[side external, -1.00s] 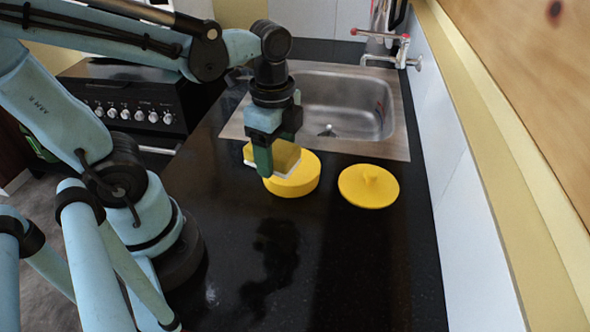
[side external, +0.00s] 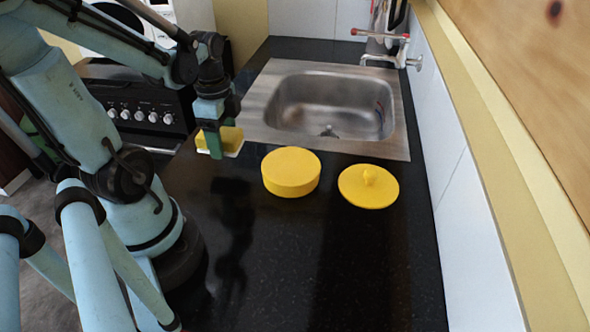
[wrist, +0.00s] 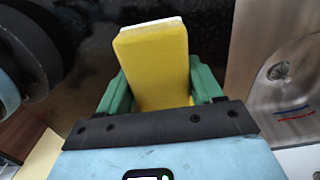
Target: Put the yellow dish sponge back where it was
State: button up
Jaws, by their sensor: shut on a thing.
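The yellow dish sponge (side external: 229,137) has a white layer on its underside. My gripper (side external: 218,143) is shut on it and holds it above the left part of the black counter, left of the sink. In the wrist view the sponge (wrist: 155,60) stands out between the green fingers of my gripper (wrist: 162,88). A gap between the sponge and the counter is hard to judge.
A round yellow container (side external: 291,173) stands on the black counter (side external: 300,260), right of my gripper. A yellow lid with a knob (side external: 368,188) lies beside it. The steel sink (side external: 335,100) is behind, with a tap (side external: 385,58). A stove (side external: 140,110) is at left. The front counter is clear.

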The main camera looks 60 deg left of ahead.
aim_at(221, 162)
jog(key=a, duration=0.1)
jog(key=a+f, duration=0.2)
jog(key=shift+s, duration=0.3)
jog(key=shift+f, duration=2.05)
jog(key=shift+a+f, duration=0.1)
jog(key=shift+f, duration=0.15)
jog(key=o, duration=1)
jog(key=shift+r, duration=6.2)
jog(key=w+d+n+t, duration=0.2)
jog(key=w+d+n, duration=0.1)
jog(key=d, duration=0.2)
jog(key=w+d+r+n+t, duration=0.1)
jog(key=w+d+n+t, duration=0.1)
jog(key=d, duration=0.4)
jog(key=w+d+r+n+t, duration=0.1)
jog(key=w+d+n+t, duration=0.2)
jog(key=d, duration=0.3)
jog(key=shift+w+d+n, duration=0.25)
jog(key=shift+w+n, duration=0.25)
jog(key=shift+w, duration=0.3)
